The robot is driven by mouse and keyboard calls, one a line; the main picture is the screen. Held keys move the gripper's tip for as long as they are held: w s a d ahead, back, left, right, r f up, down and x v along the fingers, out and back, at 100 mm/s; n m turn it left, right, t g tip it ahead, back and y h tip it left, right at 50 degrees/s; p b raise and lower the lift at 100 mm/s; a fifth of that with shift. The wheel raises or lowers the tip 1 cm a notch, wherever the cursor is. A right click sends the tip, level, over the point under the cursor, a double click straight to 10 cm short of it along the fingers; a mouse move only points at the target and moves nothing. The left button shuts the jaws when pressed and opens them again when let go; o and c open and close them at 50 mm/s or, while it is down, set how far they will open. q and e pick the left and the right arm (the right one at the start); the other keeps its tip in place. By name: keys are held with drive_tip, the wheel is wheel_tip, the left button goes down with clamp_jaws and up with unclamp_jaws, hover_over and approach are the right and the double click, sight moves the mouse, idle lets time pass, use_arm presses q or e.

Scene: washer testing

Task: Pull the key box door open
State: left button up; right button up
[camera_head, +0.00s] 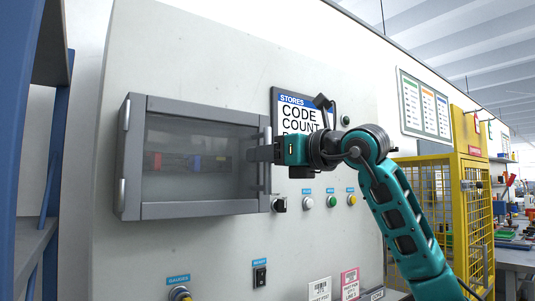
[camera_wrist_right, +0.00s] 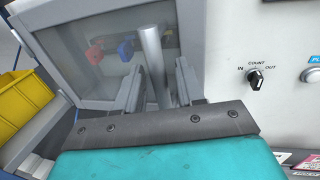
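The key box (camera_head: 190,208) is a grey-framed box with a clear door, mounted on a pale panel. Its door (camera_head: 190,135) looks shut, and colored items show dimly behind the pane. The upright bar handle (camera_wrist_right: 153,60) is at the door's right edge. My right gripper (camera_head: 262,153) is at this handle, reaching in from the right. In the right wrist view its two fingers (camera_wrist_right: 158,88) stand on either side of the bar, with small gaps visible, so it looks open around the handle. My left gripper is not in view.
A selector knob (camera_wrist_right: 254,80) sits on the panel right of the box. Several buttons (camera_head: 331,201) and a black rocker switch (camera_head: 260,276) are lower down. A sign (camera_head: 297,113) hangs behind my right wrist. A yellow cage (camera_head: 470,215) stands at the right.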

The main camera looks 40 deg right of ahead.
drive_tip(key=shift+c, duration=0.2)
clamp_jaws()
drive_tip(key=shift+s, duration=0.1)
idle(0.5)
